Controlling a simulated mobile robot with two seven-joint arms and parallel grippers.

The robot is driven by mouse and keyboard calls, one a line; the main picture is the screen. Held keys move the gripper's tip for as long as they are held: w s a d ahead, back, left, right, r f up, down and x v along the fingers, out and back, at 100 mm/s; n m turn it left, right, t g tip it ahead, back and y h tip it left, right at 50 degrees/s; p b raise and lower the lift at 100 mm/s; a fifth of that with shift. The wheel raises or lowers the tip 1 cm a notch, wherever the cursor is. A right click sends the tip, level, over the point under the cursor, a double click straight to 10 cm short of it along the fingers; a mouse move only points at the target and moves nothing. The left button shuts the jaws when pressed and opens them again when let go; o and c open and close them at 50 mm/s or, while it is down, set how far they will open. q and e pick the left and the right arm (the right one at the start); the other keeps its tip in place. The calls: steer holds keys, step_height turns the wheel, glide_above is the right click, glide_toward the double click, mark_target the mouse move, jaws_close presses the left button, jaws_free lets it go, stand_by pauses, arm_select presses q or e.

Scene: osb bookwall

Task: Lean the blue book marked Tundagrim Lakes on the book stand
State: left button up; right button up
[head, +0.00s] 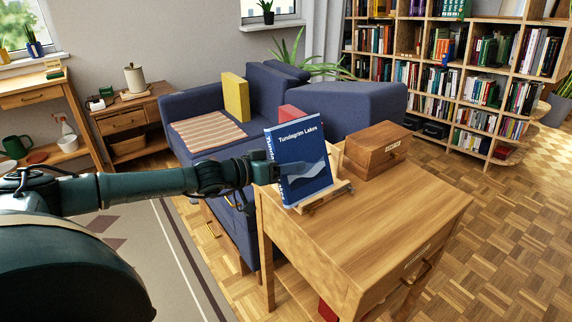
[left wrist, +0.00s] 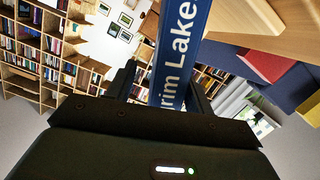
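The blue book marked Tundagrim Lakes (head: 303,158) leans tilted back on the wooden book stand (head: 328,198), cover facing out. Its lower edge is at the stand's front ledge, and it hides much of the stand's back. My left gripper (head: 266,173) is at the book's left, spine side. In the left wrist view, the book's spine (left wrist: 180,60) lies between the two fingers (left wrist: 160,88). A gap shows between the left finger and the spine, so the gripper looks open around the book. My right gripper is not in view.
The stand is on a wooden table (head: 385,220), whose front is clear. A wooden box (head: 376,150) stands behind and right of the stand. A blue sofa (head: 205,105) with a yellow cushion (head: 236,97) is behind. Bookshelves (head: 455,75) line the far wall.

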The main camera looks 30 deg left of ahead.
arm_select(q)
steer(key=shift+f, duration=0.25)
steer(key=shift+s+d+r+b, duration=0.2)
steer(key=shift+d+b, duration=0.15)
steer(key=shift+b, duration=0.15)
stand_by(0.3)
